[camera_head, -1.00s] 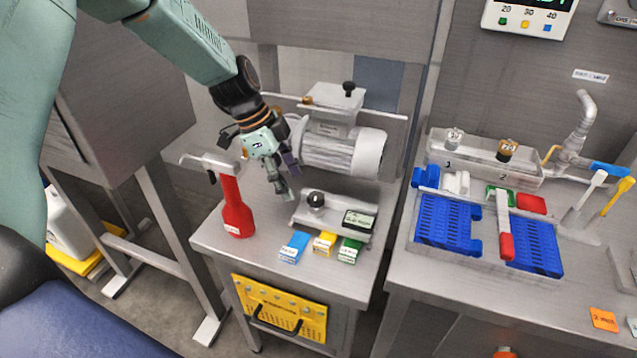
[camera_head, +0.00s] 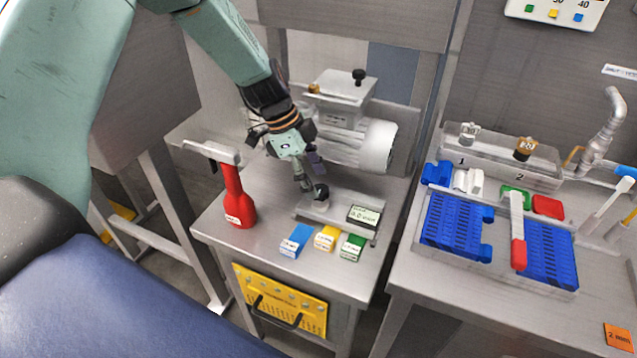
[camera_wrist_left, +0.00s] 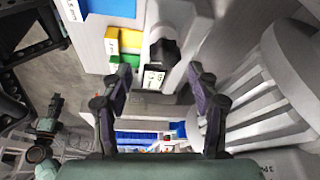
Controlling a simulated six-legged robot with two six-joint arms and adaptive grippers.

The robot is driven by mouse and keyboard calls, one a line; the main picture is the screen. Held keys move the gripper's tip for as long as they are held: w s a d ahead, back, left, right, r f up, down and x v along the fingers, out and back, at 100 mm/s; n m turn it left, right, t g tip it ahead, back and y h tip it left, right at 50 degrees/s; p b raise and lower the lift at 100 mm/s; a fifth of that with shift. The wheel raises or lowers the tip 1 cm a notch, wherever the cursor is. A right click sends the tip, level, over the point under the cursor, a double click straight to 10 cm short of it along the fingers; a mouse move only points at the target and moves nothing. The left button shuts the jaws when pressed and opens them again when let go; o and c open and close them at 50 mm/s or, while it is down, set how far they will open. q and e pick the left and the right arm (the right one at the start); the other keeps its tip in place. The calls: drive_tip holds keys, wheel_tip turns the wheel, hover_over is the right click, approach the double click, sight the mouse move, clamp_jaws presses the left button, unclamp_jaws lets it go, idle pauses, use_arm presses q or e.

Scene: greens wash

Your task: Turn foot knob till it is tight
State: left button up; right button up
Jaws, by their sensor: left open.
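A black knob (camera_head: 320,193) stands on a low metal plate (camera_head: 340,214) on the small steel table. No readable label names it as the foot knob. My left gripper (camera_head: 307,182) points down beside the knob, its fingertips close to the knob's upper left; I cannot tell whether they touch. In the left wrist view the left gripper (camera_wrist_left: 160,82) has its two fingers spread with nothing between the tips, and the knob (camera_wrist_left: 164,52) shows just beyond them.
Blue (camera_head: 296,241), yellow (camera_head: 326,238) and green (camera_head: 352,247) blocks lie in front. A red-handled tool (camera_head: 237,200) stands left. A motor-like machine (camera_head: 350,143) is close behind. Another black knob (camera_head: 359,76) tops it.

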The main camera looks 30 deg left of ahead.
sight(320, 187)
use_arm(q)
drive_tip(key=f, duration=0.1)
drive_tip(key=w+f, duration=0.1)
drive_tip(key=f, duration=0.1)
drive_tip(key=shift+w+d, duration=0.15)
drive_tip(key=shift+s+d+r, duration=0.25)
drive_tip(key=shift+s+r, duration=0.1)
drive_tip(key=shift+s, duration=0.15)
drive_tip(key=shift+w+a+f, duration=0.2)
drive_tip(key=shift+w+f, duration=0.15)
drive_tip(key=shift+w, duration=0.1)
drive_tip(key=c, duration=0.6)
drive_tip(key=shift+s+d+r, duration=0.1)
drive_tip(key=shift+s+r, duration=0.1)
drive_tip(key=shift+c, duration=1.3)
drive_tip(key=c, duration=0.3)
